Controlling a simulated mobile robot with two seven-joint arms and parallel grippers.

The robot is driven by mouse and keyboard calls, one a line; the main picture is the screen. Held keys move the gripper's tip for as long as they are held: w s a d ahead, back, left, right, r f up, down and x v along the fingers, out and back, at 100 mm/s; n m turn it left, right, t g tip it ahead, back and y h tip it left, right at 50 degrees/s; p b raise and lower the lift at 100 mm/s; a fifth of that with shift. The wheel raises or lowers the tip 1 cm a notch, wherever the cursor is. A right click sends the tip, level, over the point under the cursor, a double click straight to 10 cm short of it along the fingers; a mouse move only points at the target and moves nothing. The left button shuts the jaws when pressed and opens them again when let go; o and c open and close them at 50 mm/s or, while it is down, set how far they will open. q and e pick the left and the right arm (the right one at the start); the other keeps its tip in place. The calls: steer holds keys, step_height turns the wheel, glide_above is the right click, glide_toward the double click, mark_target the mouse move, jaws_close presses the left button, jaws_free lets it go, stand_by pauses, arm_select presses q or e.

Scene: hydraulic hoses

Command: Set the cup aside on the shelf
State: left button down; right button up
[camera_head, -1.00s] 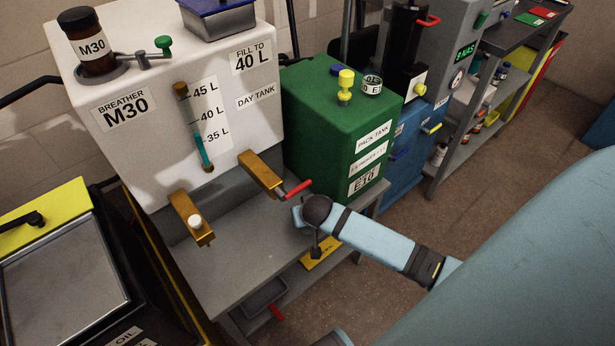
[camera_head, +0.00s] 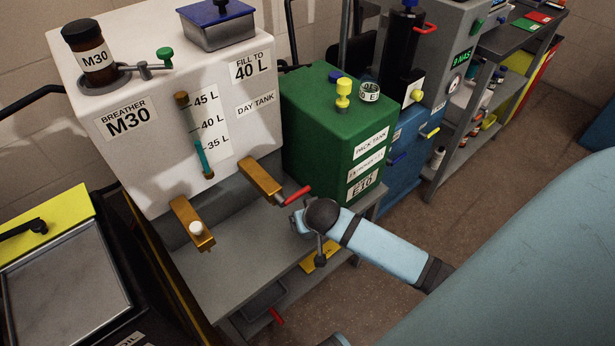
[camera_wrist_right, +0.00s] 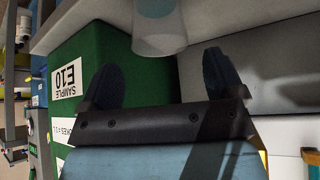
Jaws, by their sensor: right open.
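A clear, translucent cup (camera_wrist_right: 160,28) shows at the top of the right wrist view, which looks upside down. It is just ahead of the gap between my right fingertips, and the fingers are not closed around it. My right gripper (camera_wrist_right: 160,66) is open, with a dark finger on each side. In the head view my right gripper (camera_head: 300,220) is beside the red-handled tap (camera_head: 262,180) over the grey bench (camera_head: 235,255). I cannot make out the cup in the head view. My left gripper is not in view.
The white day tank (camera_head: 165,90) and the green pack tank (camera_head: 310,125) stand close to the gripper. A second brass tap (camera_head: 191,222) juts out at left. A lower shelf holds a dark tray (camera_head: 262,300). Bench surface left of the gripper is clear.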

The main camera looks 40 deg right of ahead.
steer(key=v, duration=0.5)
steer(key=s+a+f+n+t+y, duration=0.2)
steer(key=s+a+n+t+y, duration=0.2)
steer(key=s+a, duration=0.6)
steer(key=shift+s+a+n+t+y+p, duration=0.3)
steer(key=shift+s+a+n+y+p, duration=0.15)
steer(key=shift+n+y, duration=0.55)
